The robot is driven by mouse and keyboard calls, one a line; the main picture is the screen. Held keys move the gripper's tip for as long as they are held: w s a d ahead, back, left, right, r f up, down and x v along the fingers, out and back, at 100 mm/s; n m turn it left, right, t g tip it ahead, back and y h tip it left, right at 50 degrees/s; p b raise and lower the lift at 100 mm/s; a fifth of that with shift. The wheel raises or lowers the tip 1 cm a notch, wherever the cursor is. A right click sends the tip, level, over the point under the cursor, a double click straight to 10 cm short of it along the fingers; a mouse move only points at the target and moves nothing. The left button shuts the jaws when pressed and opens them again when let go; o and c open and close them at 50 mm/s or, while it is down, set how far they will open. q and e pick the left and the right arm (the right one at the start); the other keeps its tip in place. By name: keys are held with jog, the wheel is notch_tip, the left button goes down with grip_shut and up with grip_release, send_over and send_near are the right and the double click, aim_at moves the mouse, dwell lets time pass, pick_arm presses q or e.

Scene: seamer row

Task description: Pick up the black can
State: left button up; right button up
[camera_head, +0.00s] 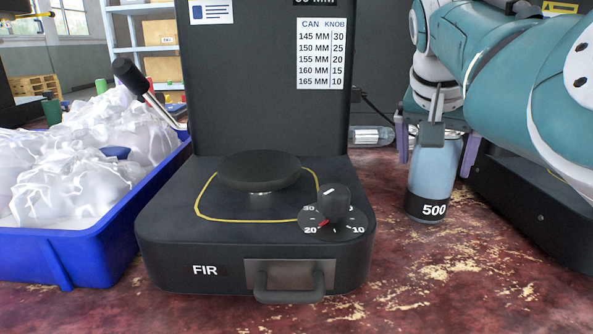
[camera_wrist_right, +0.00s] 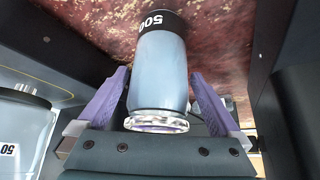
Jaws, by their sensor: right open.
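A can (camera_head: 433,175) with a pale blue-grey body and a black band marked 500 stands upright on the worn red table, right of the dark seamer. No wholly black can shows. My right gripper (camera_head: 435,147) is around its upper part, with one purple finger on each side. In the right wrist view the can (camera_wrist_right: 160,70) lies between the spread fingers of the right gripper (camera_wrist_right: 160,75), with a visible gap at least on the right side. The gripper is open. My left gripper is out of view.
The black seamer (camera_head: 165,235) with its knob (camera_head: 332,203) stands left of the can. A blue crate (camera_head: 95,240) of white bags is farther left. A clear bottle (camera_head: 368,136) lies behind. A dark box-like body (camera_head: 530,210) is close on the right. The table front (camera_head: 450,290) is clear.

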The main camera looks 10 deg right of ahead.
jog(key=shift+b+x, duration=0.3)
jog(key=shift+x, duration=0.8)
jog(key=shift+r, duration=0.1)
grip_shut()
